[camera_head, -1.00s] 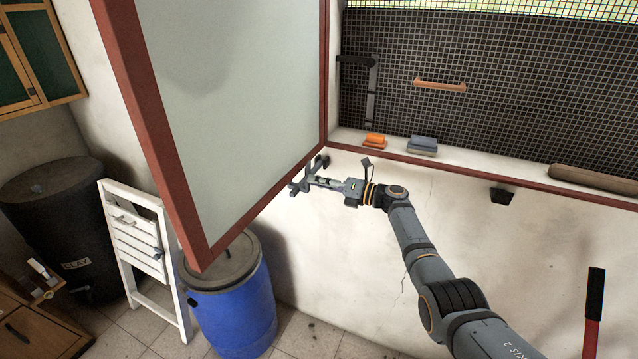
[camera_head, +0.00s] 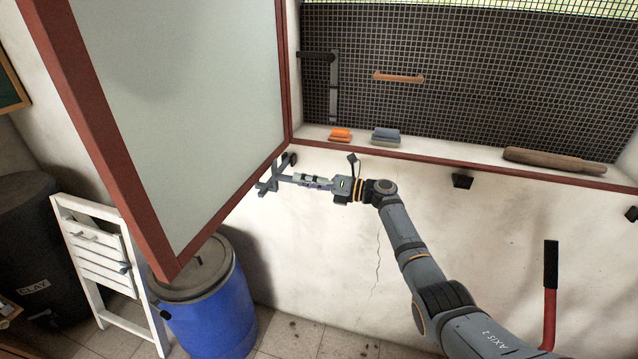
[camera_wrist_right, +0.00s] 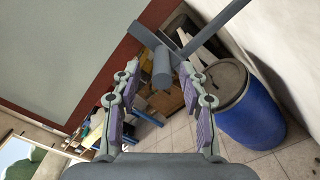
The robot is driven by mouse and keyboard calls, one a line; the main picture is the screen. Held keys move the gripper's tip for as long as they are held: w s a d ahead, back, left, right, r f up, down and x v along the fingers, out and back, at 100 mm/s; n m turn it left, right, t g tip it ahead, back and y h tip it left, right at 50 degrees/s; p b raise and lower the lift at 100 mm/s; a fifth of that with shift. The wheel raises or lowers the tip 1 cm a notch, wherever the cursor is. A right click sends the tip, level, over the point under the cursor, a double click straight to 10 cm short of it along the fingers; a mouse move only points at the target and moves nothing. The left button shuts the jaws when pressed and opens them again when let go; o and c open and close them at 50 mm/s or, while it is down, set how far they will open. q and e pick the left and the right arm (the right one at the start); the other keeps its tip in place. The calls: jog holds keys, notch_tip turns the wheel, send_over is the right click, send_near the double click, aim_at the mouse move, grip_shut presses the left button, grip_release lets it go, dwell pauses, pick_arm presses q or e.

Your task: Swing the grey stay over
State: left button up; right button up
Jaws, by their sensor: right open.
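The grey stay (camera_head: 268,187) is a thin bar by the lower corner of the open red-framed shutter (camera_head: 190,100), close to the wall. In the right wrist view the stay (camera_wrist_right: 213,28) runs in from the top right to a cross piece with a stubby round grip (camera_wrist_right: 161,68) pointing toward me. My right gripper (camera_head: 292,179) is at the stay. In the wrist view its two fingers (camera_wrist_right: 160,72) are apart, one on each side of the round grip, with gaps visible. The grip's exact depth between them is hard to tell. My left gripper is not in view.
A blue barrel (camera_head: 212,310) and a white folding stool (camera_head: 105,270) stand below the shutter. A red lever with black grip (camera_head: 550,290) is at right.

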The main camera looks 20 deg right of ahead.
jog(key=v, duration=0.6)
jog(key=shift+d, duration=0.15)
jog(key=shift+s+r, duration=0.1)
jog(key=shift+s, duration=0.05)
jog(key=s+d+f+n+g+h, duration=0.1)
jog(key=s+f+n+h, duration=0.25)
jog(key=f, duration=1.15)
jog(key=s+d+f+n+g+h, duration=0.15)
jog(key=f+h, duration=0.25)
jog(key=f, duration=1)
jog(key=s+d+f+n+g+h+b, duration=0.15)
jog(key=s+f+n, duration=0.25)
jog(key=s+f, duration=0.4)
jog(key=s+d+f+n+h, duration=0.1)
jog(key=s+f+n+h, duration=0.15)
jog(key=s+f, duration=0.6)
jog(key=s+f+n+g+h, duration=0.1)
jog(key=s+f+n, duration=0.6)
jog(key=s, duration=0.5)
jog(key=s+f+n+g+h, duration=0.2)
jog(key=s+f+n, duration=0.4)
jog(key=s, duration=0.6)
jog(key=s+f+n+g+h, duration=0.1)
jog(key=s+f+n, duration=0.6)
jog(key=s+n, duration=0.3)
jog(key=s, duration=0.3)
jog(key=shift+d+f+g+b, duration=0.2)
jog(key=shift+f+g+b, duration=0.1)
jog(key=shift+g+b, duration=0.1)
